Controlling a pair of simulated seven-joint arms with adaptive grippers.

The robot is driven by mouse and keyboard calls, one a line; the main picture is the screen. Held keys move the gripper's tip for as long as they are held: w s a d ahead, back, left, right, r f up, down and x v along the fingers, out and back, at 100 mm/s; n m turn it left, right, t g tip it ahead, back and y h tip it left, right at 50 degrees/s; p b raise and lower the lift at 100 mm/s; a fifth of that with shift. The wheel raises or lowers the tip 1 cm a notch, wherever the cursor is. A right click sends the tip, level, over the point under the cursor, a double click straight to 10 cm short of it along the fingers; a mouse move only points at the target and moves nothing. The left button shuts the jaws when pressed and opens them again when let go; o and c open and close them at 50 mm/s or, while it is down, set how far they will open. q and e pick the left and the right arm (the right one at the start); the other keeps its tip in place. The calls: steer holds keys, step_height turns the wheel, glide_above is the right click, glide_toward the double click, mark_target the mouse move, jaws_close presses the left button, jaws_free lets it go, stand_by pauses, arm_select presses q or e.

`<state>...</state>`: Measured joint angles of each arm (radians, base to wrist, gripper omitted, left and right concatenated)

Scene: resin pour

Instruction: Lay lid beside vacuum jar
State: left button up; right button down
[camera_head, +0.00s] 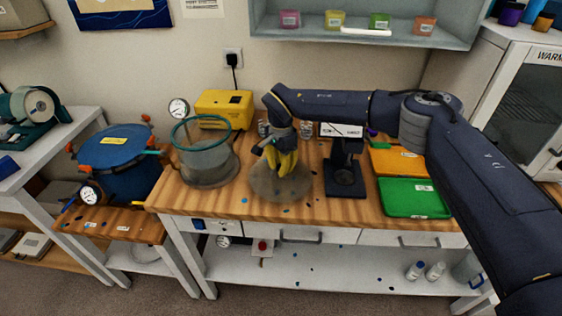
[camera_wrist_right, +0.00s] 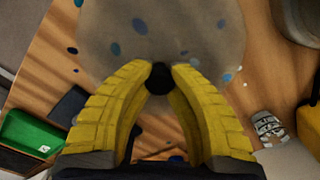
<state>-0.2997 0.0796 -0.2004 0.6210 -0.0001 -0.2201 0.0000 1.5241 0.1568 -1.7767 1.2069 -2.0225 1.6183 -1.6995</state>
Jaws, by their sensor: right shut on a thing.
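The lid (camera_head: 264,187) is a round, see-through grey disc with a dark knob (camera_wrist_right: 158,78). My right gripper (camera_head: 283,174), with yellow fingers, points down and is shut on this knob. The lid lies flat at or just over the wooden bench top; I cannot tell whether it touches. In the right wrist view the lid (camera_wrist_right: 150,35) fills the top middle, with the knob between the fingertips. The vacuum jar (camera_head: 207,163) is a clear, open pot with a teal rim, standing left of the lid. My left gripper is not in view.
A yellow pump (camera_head: 224,107) stands behind the jar, and a gauge (camera_head: 179,109) rises at its back left. A black stand (camera_head: 345,170) is close on the lid's right. Green (camera_head: 412,198) and orange (camera_head: 396,161) trays lie farther right. A blue pot (camera_head: 115,160) stands left.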

steer(key=shift+f, duration=0.35)
steer(key=shift+f, duration=0.1)
stand_by(0.4)
steer(key=c, duration=1.2)
jaws_free()
steer(key=shift+c, duration=0.2)
steer(key=shift+r, duration=3.95)
